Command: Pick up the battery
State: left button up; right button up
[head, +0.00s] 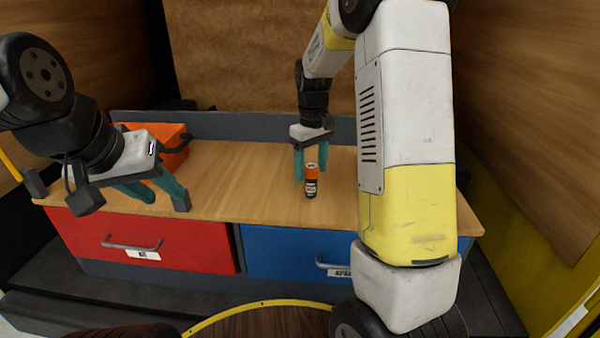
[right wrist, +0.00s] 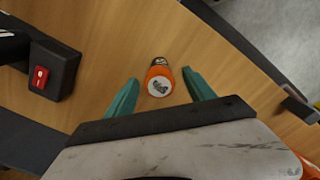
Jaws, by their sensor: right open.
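The battery (head: 311,182) is a small black cylinder with an orange top, standing upright on the wooden tabletop. In the right wrist view the battery (right wrist: 159,80) is seen from above, with its orange end and a pale, marked centre. My right gripper (head: 307,176) is open, its teal fingers pointing down at the battery. In the right wrist view the right gripper's fingertips (right wrist: 158,84) are on either side of the battery, with a gap visible at each side. My left gripper (head: 166,199) is open and empty at the left, over the table's front edge.
The wooden workbench (head: 240,180) has a red drawer (head: 190,242) and a blue drawer (head: 285,252) in front. An orange bin (head: 170,155) stands at the back left. A dark block with a red switch (right wrist: 40,76) shows in the right wrist view. The tabletop around the battery is clear.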

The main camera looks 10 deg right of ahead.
aim_at(311, 177)
notch_tip(311, 177, down, 3)
jog(key=shift+f, duration=0.15)
jog(key=shift+c, duration=0.4)
grip_shut()
